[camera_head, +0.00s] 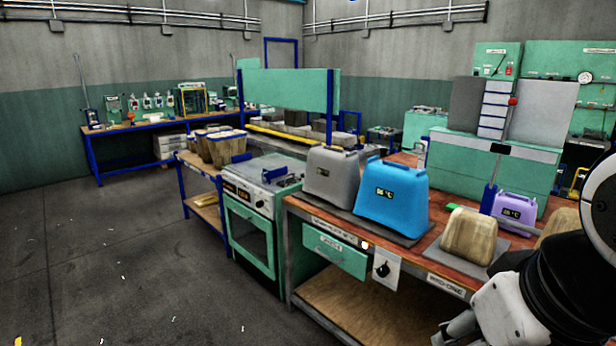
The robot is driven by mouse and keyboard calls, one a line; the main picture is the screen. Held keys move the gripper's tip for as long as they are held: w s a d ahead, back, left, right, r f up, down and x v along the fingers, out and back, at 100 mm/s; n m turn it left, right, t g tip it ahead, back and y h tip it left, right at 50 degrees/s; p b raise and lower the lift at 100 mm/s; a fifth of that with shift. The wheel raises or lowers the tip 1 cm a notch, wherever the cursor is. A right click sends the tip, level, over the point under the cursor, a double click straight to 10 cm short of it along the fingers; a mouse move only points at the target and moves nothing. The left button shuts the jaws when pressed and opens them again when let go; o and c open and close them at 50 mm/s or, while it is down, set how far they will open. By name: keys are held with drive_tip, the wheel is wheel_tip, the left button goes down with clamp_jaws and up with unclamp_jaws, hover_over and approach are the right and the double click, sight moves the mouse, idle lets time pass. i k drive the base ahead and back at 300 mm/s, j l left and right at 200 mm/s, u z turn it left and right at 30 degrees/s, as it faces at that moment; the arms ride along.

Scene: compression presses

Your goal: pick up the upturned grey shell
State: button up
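The grey shell (331,177) stands wide end down on a dark mat at the left end of the wooden-topped bench (300,204). Part of my arm shows at the lower right, well to the right of the grey shell. My gripper's fingers are not in the picture.
A tan block (468,236) and a purple case (515,211) stand farther right on the bench. A green oven-like unit (250,230) adjoins the bench's left end. Several brown containers (222,148) sit on a side table. The floor (110,250) at left is open.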

sight(332, 175)
drive_tip(key=i+j+z, duration=0.2)
drive_tip(key=i+j, duration=0.2)
drive_tip(key=i, duration=0.25)
drive_tip(key=i+j+z, duration=0.15)
drive_tip(key=i+j, duration=0.3)
drive_tip(key=i, duration=0.15)
drive_tip(key=i+j+z, duration=0.2)
drive_tip(key=i+j, duration=0.35)
drive_tip(key=i+j+z, duration=0.15)
drive_tip(key=i+j, duration=0.4)
drive_tip(key=i+j+z, duration=0.2)
drive_tip(key=i+j, duration=0.25)
drive_tip(key=j, duration=0.35)
